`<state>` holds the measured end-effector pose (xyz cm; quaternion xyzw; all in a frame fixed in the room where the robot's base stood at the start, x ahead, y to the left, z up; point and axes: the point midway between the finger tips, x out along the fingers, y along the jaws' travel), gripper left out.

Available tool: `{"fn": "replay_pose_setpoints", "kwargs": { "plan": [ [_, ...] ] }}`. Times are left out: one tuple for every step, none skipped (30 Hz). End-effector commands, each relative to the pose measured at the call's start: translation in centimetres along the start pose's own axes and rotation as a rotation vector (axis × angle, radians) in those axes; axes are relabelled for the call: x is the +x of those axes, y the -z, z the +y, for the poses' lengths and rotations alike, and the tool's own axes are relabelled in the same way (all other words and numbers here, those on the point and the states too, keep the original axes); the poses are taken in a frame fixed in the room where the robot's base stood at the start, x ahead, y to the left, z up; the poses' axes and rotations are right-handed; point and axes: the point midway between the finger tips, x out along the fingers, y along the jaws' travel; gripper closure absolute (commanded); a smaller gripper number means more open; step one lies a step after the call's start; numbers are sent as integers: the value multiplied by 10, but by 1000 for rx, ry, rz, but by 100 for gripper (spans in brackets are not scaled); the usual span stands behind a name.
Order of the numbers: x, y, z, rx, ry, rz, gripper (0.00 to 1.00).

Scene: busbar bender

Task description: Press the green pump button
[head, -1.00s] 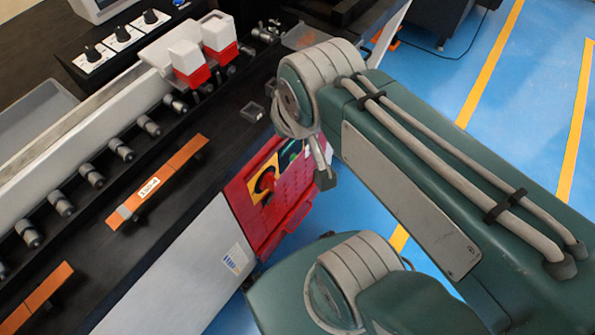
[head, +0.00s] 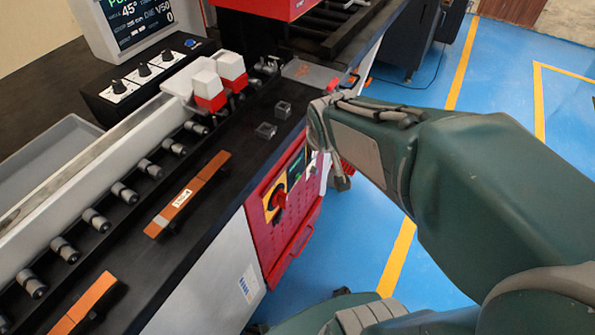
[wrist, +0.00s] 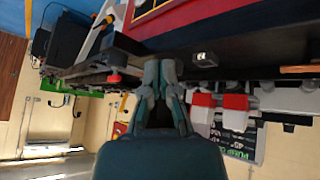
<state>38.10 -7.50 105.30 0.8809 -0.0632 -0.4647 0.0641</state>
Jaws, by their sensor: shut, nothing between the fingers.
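A dark green plate (head: 296,168) sits on the red front panel (head: 290,235) of the machine, just right of a red knob on a yellow plate (head: 277,200). I cannot make out the green pump button itself on this small plate. My gripper (wrist: 160,70) is shut and empty in the wrist view, its fingers pointing at the machine's dark edge. In the head view my arm's end is beside the right side of the panel, and the gripper is hard to make out there. In the wrist view only part of the red panel (wrist: 195,20) shows, at the top.
The black machine bed (head: 215,215) carries two red-and-white blocks (head: 220,82), an orange bar (head: 187,194) and several grey knobs. A control box with dials (head: 145,72) and a screen (head: 135,20) stand behind. Blue floor (head: 500,90) with yellow lines is open at right.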

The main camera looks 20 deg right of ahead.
Motion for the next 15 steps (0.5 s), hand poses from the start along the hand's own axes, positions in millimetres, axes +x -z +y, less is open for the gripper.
{"fn": "replay_pose_setpoints", "kwargs": {
  "plan": [
    [15, 2, 5, -6, -7, -1, 100],
    [22, 4, 8, -11, -12, 5, 100],
    [32, 5, 12, -17, -17, 12, 100],
    [40, 7, 14, -22, -20, 17, 100],
    [48, 8, 17, -27, -23, 23, 100],
    [58, 9, 21, -32, -26, 30, 100],
    [65, 10, 23, -37, -27, 35, 100],
    [73, 10, 26, -43, -28, 41, 100],
    [83, 10, 29, -48, -29, 48, 100],
    [91, 10, 31, -53, -29, 53, 100],
    [99, 10, 34, -58, -29, 58, 100],
    [109, 9, 37, -63, -28, 66, 100],
    [117, 8, 39, -68, -26, 71, 100],
    [124, 8, 40, -72, -24, 77, 100],
    [134, 6, 43, -78, -21, 84, 100]
  ]
}}
